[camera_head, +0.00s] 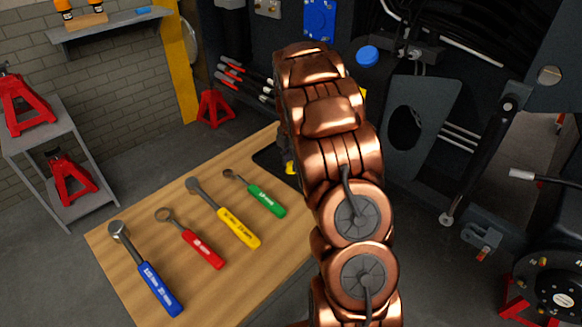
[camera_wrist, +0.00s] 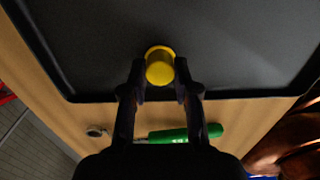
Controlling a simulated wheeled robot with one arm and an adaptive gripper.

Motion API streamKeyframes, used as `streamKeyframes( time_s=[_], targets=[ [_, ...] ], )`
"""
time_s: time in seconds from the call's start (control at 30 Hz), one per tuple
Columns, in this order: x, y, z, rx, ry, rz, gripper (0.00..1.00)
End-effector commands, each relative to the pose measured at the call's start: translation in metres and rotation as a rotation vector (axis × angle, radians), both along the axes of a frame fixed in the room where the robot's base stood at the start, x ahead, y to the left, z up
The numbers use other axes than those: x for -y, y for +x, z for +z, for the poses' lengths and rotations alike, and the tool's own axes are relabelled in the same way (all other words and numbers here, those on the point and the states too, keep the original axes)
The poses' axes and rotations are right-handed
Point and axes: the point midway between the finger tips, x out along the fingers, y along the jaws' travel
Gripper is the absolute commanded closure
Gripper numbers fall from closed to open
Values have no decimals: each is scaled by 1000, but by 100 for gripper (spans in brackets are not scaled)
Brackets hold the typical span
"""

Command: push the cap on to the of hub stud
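A yellow cap (camera_wrist: 160,66) shows in the wrist view, against the black tray near its front edge. My gripper (camera_wrist: 160,72) has one dark finger on each side of it, and both fingers appear to touch it. Whether the cap rests on the tray or is lifted is hard to tell. In the head view my copper arm hides most of the gripper, and a small yellow patch (camera_head: 291,168) shows beside the arm over the tray. I cannot clearly make out the hub stud. A dark round hub-like disc (camera_head: 560,290) stands at the lower right.
The black tray (camera_wrist: 240,50) lies on a wooden table (camera_head: 130,240). Blue (camera_head: 160,288), red (camera_head: 203,250), yellow (camera_head: 238,227) and green (camera_head: 266,198) handled tools lie left of my arm. A blue round cap (camera_head: 367,56) is on the dark chassis behind. A rod (camera_head: 485,160) stands right.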

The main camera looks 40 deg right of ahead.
Motion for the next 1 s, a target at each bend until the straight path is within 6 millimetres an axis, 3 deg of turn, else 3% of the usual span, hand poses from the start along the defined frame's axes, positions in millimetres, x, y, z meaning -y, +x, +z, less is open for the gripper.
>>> streamKeyframes(
  time_s=[0.27,1.0],
  targets=[
    [0,0,3,0,0,0,90],
    [0,1,59,1,-2,2,90]
  ],
)
